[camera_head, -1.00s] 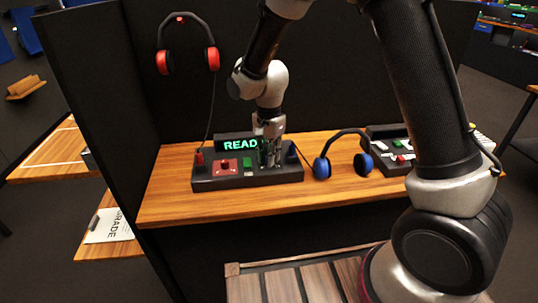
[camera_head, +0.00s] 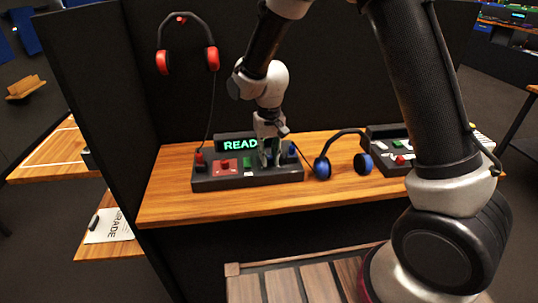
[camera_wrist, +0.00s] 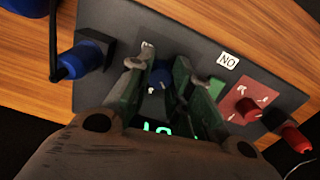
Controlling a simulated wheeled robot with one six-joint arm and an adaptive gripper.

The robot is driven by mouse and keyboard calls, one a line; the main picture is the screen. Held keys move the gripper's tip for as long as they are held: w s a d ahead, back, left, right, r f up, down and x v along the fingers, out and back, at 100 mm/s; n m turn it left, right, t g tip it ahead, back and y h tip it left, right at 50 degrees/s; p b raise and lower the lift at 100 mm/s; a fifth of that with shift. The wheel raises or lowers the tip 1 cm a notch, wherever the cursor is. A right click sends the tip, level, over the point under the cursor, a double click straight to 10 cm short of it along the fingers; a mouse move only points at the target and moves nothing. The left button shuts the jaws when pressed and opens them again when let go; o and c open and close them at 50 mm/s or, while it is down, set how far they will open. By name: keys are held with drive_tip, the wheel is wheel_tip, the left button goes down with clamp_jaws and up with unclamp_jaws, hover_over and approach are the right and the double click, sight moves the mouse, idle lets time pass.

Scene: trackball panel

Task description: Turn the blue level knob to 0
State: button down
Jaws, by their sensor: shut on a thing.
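The blue level knob (camera_wrist: 158,76) shows in the wrist view between the two fingers of my gripper (camera_wrist: 160,78). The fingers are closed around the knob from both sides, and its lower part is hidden. Pale marks sit on the panel near the knob, too small to read surely. The control panel (camera_head: 225,184) lies on the desk in the head view, with a green display (camera_head: 240,144) reading "READ". My gripper (camera_head: 270,160) is over the right part of the panel there, and it hides the knob.
A blue plug (camera_wrist: 82,60) is at the panel's other end. Blue headphones (camera_head: 363,163) lie right of the panel. Red headphones (camera_head: 163,62) hang on the dark partition.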

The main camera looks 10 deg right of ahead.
drive_tip(key=n, duration=0.4)
drive_tip(key=shift+n, duration=0.3)
drive_tip(key=n, duration=0.3)
drive_tip(key=shift+n, duration=0.3)
drive_tip(key=n, duration=0.3)
drive_tip(key=shift+n, duration=2.1)
drive_tip(key=c, duration=1.3)
unclamp_jaws()
drive_tip(key=shift+d, duration=0.1)
drive_tip(key=shift+o, duration=0.2)
